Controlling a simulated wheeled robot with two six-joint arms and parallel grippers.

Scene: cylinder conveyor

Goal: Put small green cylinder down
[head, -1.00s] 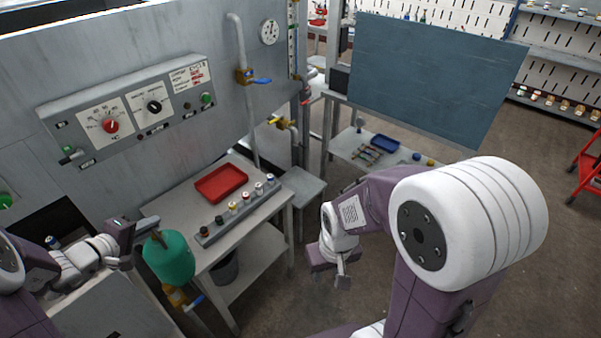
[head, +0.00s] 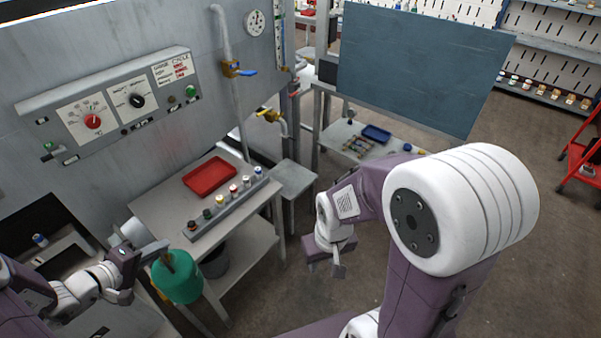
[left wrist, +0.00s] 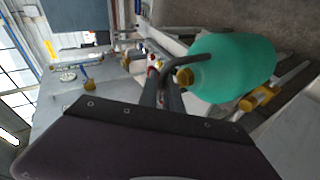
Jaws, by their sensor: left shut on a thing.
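The small green cylinder (head: 177,279) hangs tilted at the lower left of the head view, in front of the table's left part. My left gripper (head: 160,256) is shut on its brass-coloured neck. In the left wrist view the cylinder (left wrist: 235,68) lies sideways in the picture, with its brass neck beside the dark gripper fingers (left wrist: 178,75). The cylinder appears to be in the air; its lower end overlaps the table legs, and I see no surface touching it. My right gripper (head: 337,264) hangs empty near the middle; whether its fingers are apart is unclear.
A grey table (head: 160,212) holds a red tray (head: 209,176) and a rack (head: 229,209) of several small bottles. A dark bucket (head: 215,262) stands below. The wall behind has a control panel (head: 110,105) and pipes. A dark opening (head: 30,225) is at left. Open floor lies at right.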

